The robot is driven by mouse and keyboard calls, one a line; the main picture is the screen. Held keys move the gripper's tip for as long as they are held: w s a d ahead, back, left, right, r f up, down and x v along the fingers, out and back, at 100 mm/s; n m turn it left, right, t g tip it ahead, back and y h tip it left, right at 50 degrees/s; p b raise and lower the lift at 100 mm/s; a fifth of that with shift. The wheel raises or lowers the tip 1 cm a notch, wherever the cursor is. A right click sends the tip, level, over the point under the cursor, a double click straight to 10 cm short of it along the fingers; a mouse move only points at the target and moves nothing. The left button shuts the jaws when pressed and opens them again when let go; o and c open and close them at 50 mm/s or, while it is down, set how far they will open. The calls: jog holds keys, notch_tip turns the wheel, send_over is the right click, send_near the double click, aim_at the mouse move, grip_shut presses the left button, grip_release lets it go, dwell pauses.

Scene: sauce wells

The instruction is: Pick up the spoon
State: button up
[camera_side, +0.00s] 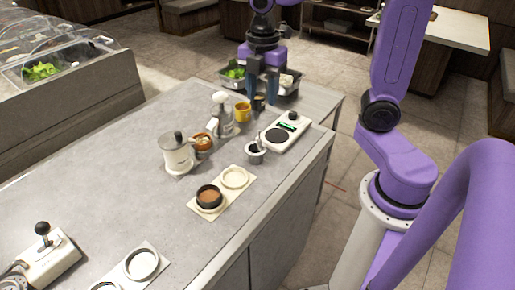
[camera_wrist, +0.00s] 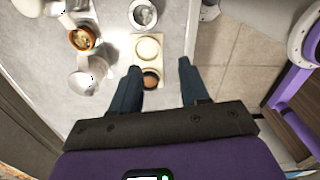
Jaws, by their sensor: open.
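My gripper (camera_side: 262,98) is open and empty, fingers pointing down, in the upper middle of the side view. In the wrist view its two fingers (camera_wrist: 158,72) stand wide apart. A small cup (camera_side: 255,153) stands beside the scale, and a thin pale piece, possibly the spoon (camera_side: 259,140), stands up from it. The cup also shows at the top of the wrist view (camera_wrist: 143,14), ahead of the fingers; I cannot make out a clear spoon there. The gripper is apart from the cup.
A two-well plate (camera_side: 222,188) with a brown-filled well lies nearer than the cup. The scale (camera_side: 288,132) is right of the cup. An orange bowl (camera_side: 203,142), a white jar (camera_side: 177,152) and a yellow cup (camera_side: 243,111) stand close by. Bare counter (camera_side: 110,180) lies to the left.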

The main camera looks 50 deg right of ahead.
jog(key=w+d+n, duration=0.1)
jog(key=w+d, duration=0.2)
send_near(259, 129)
jog(key=shift+n, duration=0.3)
notch_tip(259, 129, down, 7)
jog(key=shift+w+f, duration=0.15)
jog(key=f, duration=0.3)
jog(key=shift+s+f, duration=0.3)
jog(key=shift+f, duration=0.8)
grip_shut()
